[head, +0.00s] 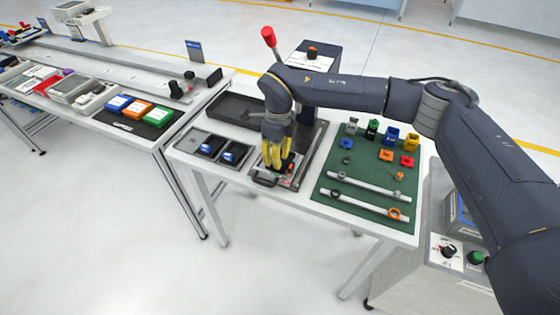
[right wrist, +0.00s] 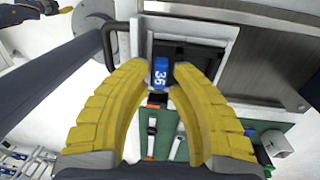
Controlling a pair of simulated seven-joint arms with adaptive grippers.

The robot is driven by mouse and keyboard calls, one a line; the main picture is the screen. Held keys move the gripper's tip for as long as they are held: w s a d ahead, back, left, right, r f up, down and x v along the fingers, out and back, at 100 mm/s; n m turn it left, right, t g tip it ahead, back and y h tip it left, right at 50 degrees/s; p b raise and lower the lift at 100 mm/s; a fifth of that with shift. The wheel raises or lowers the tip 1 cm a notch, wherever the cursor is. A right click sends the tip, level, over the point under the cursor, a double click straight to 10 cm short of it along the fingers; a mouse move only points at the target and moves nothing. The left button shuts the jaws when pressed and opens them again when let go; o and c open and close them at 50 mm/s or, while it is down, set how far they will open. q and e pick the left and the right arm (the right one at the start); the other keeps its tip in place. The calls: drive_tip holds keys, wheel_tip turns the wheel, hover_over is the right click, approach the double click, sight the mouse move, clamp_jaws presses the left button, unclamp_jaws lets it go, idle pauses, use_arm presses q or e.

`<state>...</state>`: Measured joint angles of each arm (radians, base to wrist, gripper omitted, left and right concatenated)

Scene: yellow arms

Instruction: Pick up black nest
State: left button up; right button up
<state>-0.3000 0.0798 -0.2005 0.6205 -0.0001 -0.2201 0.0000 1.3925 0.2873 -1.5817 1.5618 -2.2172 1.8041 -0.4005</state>
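My right gripper (head: 275,158) points down over a grey fixture at the middle of the table in the head view. Its yellow fingers are curved and apart in the right wrist view (right wrist: 162,80). Between and just beyond the fingertips shows a black square nest (right wrist: 195,50) set in a pale frame, with a blue piece marked 36 (right wrist: 160,73) at its edge. The fingers hide much of the nest in the head view. I cannot tell whether they touch it. A dark part with yellow at the top left of the right wrist view may be my left gripper (right wrist: 40,8).
A black handle (head: 265,182) is at the fixture's front. A green mat (head: 335,178) with small coloured parts and two bars lies right. A long dark tray (head: 230,108) is behind.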

drive_tip(key=shift+f, duration=1)
drive_tip(key=shift+c, duration=0.4)
clamp_jaws()
